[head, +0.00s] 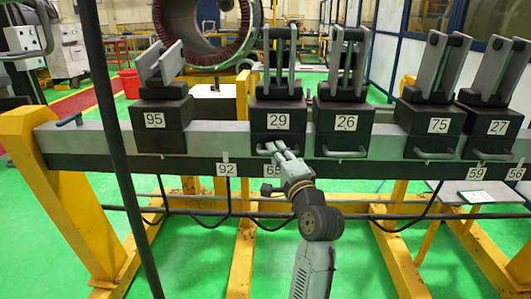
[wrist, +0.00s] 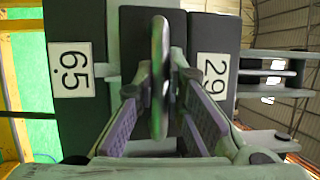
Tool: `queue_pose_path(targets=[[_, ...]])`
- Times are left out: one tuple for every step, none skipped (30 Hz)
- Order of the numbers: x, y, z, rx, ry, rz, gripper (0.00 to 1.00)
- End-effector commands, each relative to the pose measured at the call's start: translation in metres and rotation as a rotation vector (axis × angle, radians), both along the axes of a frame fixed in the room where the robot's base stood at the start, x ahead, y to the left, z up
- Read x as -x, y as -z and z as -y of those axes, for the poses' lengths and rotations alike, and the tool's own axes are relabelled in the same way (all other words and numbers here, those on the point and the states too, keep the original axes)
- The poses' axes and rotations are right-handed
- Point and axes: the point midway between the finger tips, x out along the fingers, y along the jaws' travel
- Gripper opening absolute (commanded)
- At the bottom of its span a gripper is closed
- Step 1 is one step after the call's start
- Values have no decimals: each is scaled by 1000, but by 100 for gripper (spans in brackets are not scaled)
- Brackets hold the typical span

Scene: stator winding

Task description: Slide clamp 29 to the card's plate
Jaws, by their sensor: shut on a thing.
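Clamp 29 (head: 280,97) is a dark block with upright grey jaws, sitting on the grey rail (head: 224,146). Its number label (wrist: 214,72) shows sideways in the wrist view. My gripper (head: 275,149) is at the clamp's front handle, and its purple-padded fingers (wrist: 162,100) are around the grey handle (wrist: 160,60), shut on it. Plate 65 (head: 271,170) is on the rail's front below the clamp, partly hidden by my gripper; it also shows in the wrist view (wrist: 71,70). Plates 92 (head: 226,170), 59 (head: 477,173) and 56 (head: 515,173) are also there. A white card (head: 476,197) lies at right, its print unreadable.
Clamp 95 (head: 161,120) stands to the left with a gap of bare rail between. Clamp 26 (head: 345,121) is close on the right, then clamps 75 (head: 437,123) and 27 (head: 497,128). A dark pole (head: 112,150) crosses the left side.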

Motion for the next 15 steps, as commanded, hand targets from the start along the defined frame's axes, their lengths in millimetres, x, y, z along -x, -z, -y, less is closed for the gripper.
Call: queue_pose_path(targets=[[-1, 1, -6, 4, -12, -2, 0], [-1, 1, -7, 4, -13, -2, 0], [-1, 1, -7, 3, -15, -2, 0], [-1, 1, -8, 3, -15, -2, 0], [-1, 1, -8, 3, -16, -2, 0], [-1, 1, -8, 3, -16, -2, 13], [-1, 0, -8, 3, -16, -2, 15], [-1, 0, -8, 3, -15, -2, 17], [-1, 0, -8, 3, -15, -2, 20], [-1, 0, -8, 3, -14, -2, 22], [-1, 0, -7, 3, -14, -2, 24], [-1, 0, -7, 3, -14, -1, 26], [-1, 0, -7, 2, -13, -2, 28], [-1, 0, -7, 2, -13, -2, 30], [-1, 0, -7, 2, -13, -2, 31]])
